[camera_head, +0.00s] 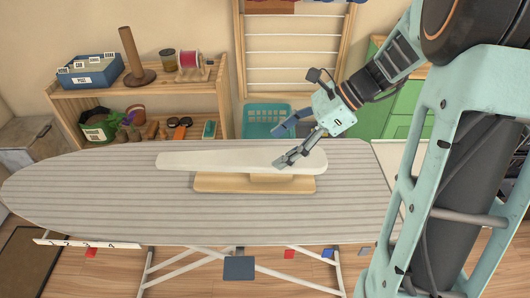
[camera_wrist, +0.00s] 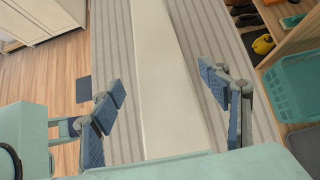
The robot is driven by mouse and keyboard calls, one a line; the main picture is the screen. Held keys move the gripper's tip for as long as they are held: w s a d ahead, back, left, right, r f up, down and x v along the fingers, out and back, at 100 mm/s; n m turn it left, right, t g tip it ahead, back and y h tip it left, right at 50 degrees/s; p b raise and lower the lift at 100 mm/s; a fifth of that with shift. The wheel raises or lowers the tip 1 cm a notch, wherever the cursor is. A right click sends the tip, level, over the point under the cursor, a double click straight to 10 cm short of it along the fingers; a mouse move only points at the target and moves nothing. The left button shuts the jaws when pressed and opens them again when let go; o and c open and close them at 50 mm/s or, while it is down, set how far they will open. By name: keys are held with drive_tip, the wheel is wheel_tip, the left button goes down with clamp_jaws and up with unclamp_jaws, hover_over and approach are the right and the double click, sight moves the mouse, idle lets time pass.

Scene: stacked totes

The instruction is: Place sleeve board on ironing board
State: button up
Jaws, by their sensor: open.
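The sleeve board (camera_head: 220,161) has a long white padded top, narrower at the left, over a pale wooden base (camera_head: 240,184). It stands upright on the grey striped ironing board (camera_head: 80,190), toward its right half. My gripper (camera_head: 285,144) is open at the sleeve board's right end, and in the head view its fingers overlap the white top. In the wrist view the white top (camera_wrist: 160,70) runs lengthwise between the two spread fingers of my gripper (camera_wrist: 165,110), with a gap visible on both sides. Whether the fingers are above or beside the top is hard to tell.
A wooden shelf (camera_head: 150,101) with a blue file box (camera_head: 88,70) and small items stands behind the board at the left. A teal basket (camera_head: 266,117) and a wall drying rack (camera_head: 292,45) are behind my gripper. The ironing board's left half is clear.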

drive_tip(key=shift+v, duration=1.7)
drive_tip(key=shift+s+p, duration=0.1)
drive_tip(key=shift+p, duration=0.2)
